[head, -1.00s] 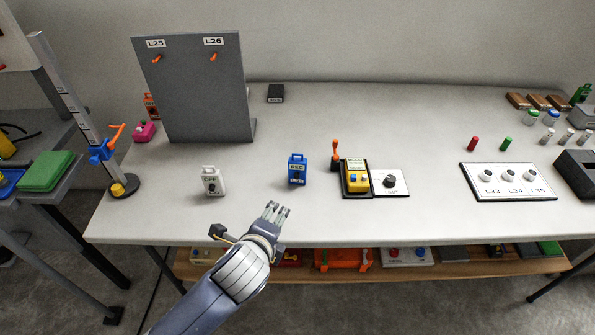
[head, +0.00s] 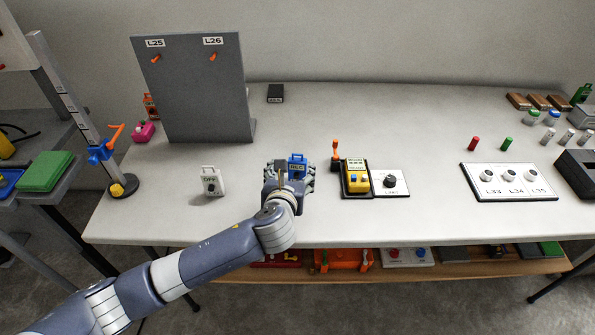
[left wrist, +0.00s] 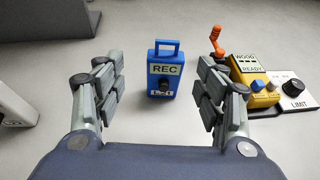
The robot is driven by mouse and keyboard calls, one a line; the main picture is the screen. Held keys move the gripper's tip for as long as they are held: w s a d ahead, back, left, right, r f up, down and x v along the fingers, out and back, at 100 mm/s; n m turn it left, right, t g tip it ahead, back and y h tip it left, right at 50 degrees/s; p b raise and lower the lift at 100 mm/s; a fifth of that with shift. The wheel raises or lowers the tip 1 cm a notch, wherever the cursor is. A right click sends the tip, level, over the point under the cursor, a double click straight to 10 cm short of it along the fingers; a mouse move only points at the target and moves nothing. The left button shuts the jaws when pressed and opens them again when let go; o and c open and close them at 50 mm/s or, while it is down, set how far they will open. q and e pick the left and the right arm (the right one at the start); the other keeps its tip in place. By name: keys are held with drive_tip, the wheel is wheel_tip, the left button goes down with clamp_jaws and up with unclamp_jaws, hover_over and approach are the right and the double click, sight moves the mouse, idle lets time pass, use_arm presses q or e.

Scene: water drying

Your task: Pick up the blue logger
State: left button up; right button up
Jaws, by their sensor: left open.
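The blue logger (head: 297,164) stands upright on the table, its lower part hidden behind my left gripper in the head view. In the left wrist view the blue logger (left wrist: 164,72) shows a handle on top, a REC label and a dark knob. My left gripper (head: 290,174) is open, and in the left wrist view its fingers (left wrist: 160,90) are spread to either side of the logger, with gaps on both sides. The logger stands slightly beyond the fingers, nothing held. My right gripper is not in view.
A white OFF logger (head: 211,182) stands to the left. The yellow meter (head: 357,177), an orange lever (head: 336,152) and the LIMIT knob plate (head: 391,184) are close on the right. A grey panel (head: 195,90) stands behind left. Table behind the blue logger is clear.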

sight(297, 164)
use_arm(q)
drive_tip(key=shift+d+x, duration=0.2)
drive_tip(key=shift+x, duration=1.15)
drive_tip(key=shift+d+x, duration=0.15)
drive_tip(key=shift+x, duration=1.2)
drive_tip(key=shift+s, duration=0.1)
drive_tip(key=shift+c, duration=0.2)
drive_tip(key=c, duration=1.2)
drive_tip(key=shift+r, duration=0.1)
drive_tip(key=shift+c, duration=0.2)
drive_tip(key=shift+r, duration=0.65)
drive_tip(key=shift+s+r, duration=0.25)
drive_tip(key=shift+r, duration=0.8)
drive_tip(key=s+r, duration=0.1)
drive_tip(key=s, duration=1.4)
drive_tip(key=shift+s+r, duration=0.2)
drive_tip(key=shift+s, duration=0.05)
drive_tip(key=shift+w, duration=0.1)
